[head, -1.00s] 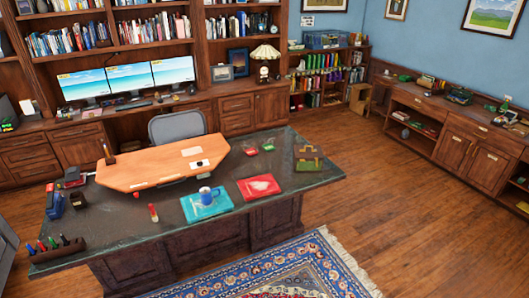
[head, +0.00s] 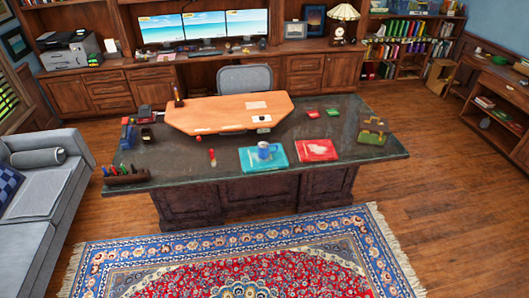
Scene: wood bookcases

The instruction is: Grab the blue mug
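The blue mug (head: 264,149) stands upright on a teal book (head: 249,161) near the front edge of the dark desk (head: 185,169). A small white area shows around the mug, too small to make out. My gripper is not in view.
A red book (head: 317,151) lies right of the teal one. A wooden board (head: 205,113) lies on the desk behind the mug. A pen tray (head: 127,174) sits at the front left corner. A grey sofa (head: 40,210) stands at left. The patterned rug (head: 180,240) before the desk is clear.

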